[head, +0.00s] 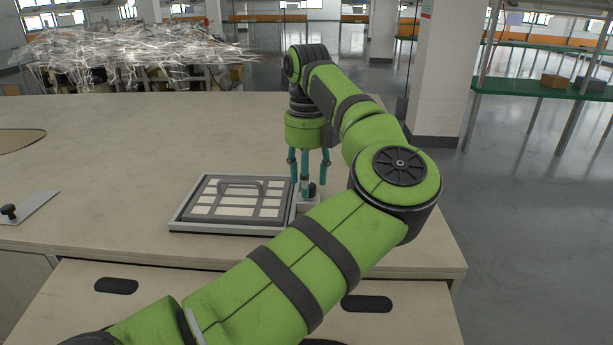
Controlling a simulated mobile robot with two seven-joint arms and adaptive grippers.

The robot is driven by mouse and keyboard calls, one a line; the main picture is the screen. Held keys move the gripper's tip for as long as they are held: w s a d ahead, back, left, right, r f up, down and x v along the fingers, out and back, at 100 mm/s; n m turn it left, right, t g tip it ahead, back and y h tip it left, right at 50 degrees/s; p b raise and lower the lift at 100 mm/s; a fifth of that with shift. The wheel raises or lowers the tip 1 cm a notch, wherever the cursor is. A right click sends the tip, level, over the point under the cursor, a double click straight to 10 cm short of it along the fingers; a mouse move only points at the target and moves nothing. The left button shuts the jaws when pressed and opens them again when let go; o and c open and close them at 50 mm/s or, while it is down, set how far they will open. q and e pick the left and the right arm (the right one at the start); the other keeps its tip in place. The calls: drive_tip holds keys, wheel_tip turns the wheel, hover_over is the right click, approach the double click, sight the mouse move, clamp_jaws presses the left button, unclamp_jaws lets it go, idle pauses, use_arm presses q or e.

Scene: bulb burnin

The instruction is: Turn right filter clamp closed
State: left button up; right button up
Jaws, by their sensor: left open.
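The filter (215,211), a pale panel of light cells with a dark handle, lies in a grey frame (176,221) on the bench. The right filter clamp (312,191) shows as a small dark knob on a pale block at the frame's right edge. My left gripper (308,184) points down with teal fingers spread open around and just above the clamp. I cannot tell whether a finger touches the knob. My left arm hides the area in front and to the right of the clamp. My right gripper is out of view.
The wooden bench (120,140) is mostly clear behind and left of the frame. A grey plate with a black knob (9,211) is at the far left. Panels with dark slots are below the bench's front edge. A pillar (443,70) stands behind the bench.

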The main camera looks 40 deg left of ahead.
use_arm(q)
drive_tip(key=shift+f, duration=0.3)
drive_tip(key=shift+d+f, duration=0.1)
drive_tip(key=shift+d, duration=0.25)
drive_tip(key=shift+c, duration=0.8)
clamp_jaws()
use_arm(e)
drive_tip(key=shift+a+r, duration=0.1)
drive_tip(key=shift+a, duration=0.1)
